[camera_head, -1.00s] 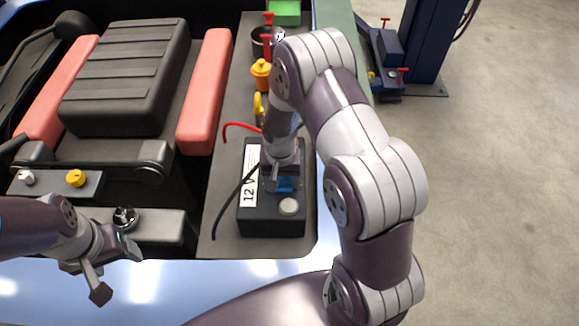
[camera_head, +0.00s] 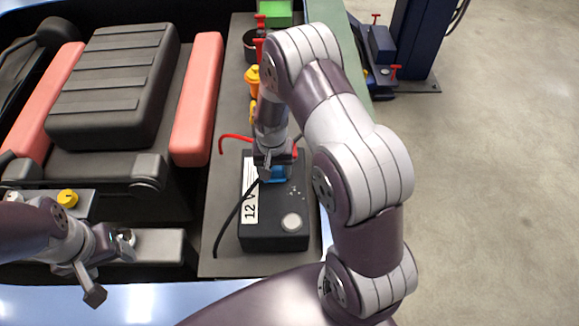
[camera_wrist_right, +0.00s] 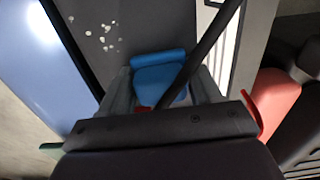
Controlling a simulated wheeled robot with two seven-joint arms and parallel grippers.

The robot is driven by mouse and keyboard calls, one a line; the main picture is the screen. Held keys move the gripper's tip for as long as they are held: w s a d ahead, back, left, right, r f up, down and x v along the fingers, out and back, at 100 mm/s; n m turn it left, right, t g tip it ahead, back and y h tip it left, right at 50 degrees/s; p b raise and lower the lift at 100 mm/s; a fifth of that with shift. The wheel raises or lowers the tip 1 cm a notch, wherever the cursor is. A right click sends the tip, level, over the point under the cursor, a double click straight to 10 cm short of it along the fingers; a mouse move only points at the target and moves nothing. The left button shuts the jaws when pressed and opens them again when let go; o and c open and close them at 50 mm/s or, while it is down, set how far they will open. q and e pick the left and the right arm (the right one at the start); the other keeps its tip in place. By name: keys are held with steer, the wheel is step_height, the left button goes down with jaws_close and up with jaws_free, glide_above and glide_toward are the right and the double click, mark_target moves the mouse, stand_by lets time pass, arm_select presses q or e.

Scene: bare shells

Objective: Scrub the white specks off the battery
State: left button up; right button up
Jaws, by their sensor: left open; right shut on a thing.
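The black battery (camera_head: 262,232) with a white "12 V" label stands in the engine bay. White specks (camera_head: 293,190) show on its top, and also in the right wrist view (camera_wrist_right: 108,38). My right gripper (camera_head: 268,176) is over the battery top, shut on a blue scrubbing tool (camera_wrist_right: 158,72). The blue part is at the battery top beside the specks; I cannot tell if it touches. A black cable passes across it in the wrist view. My left gripper (camera_head: 112,268) is open and empty at the lower left, over the car's front edge.
A black cable (camera_head: 228,225) and a red cable (camera_head: 235,137) lie by the battery. A yellow-orange cap (camera_head: 253,80) and black engine cover (camera_head: 115,85) with red side pieces (camera_head: 197,100) stand nearby. A green block (camera_head: 275,12) is at the back.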

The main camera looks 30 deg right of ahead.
steer(key=shift+w+d+r+p, duration=0.2)
steer(key=shift+r+p, duration=0.2)
steer(key=shift+r, duration=0.15)
steer(key=shift+w+d+r+p, duration=0.2)
steer(key=shift+r+p, duration=0.15)
steer(key=shift+r, duration=0.2)
steer(key=r, duration=0.1)
steer(key=p, duration=0.1)
steer(key=s+r+p, duration=0.1)
steer(key=shift+a+r, duration=0.35)
steer(key=shift+a, duration=0.05)
steer(key=shift+w+d+r+p, duration=0.1)
steer(key=shift+w+r+p, duration=0.05)
steer(key=shift+r+p, duration=0.35)
steer(key=shift+w+d+r+p, duration=0.1)
steer(key=shift+w+r+p, duration=0.05)
steer(key=shift+r+p, duration=0.25)
steer(key=shift+r, duration=0.45)
steer(key=shift+s+a+r+p, duration=0.1)
steer(key=shift+s+r+p, duration=0.05)
steer(key=shift+r+p, duration=0.2)
steer(key=shift+f, duration=0.1)
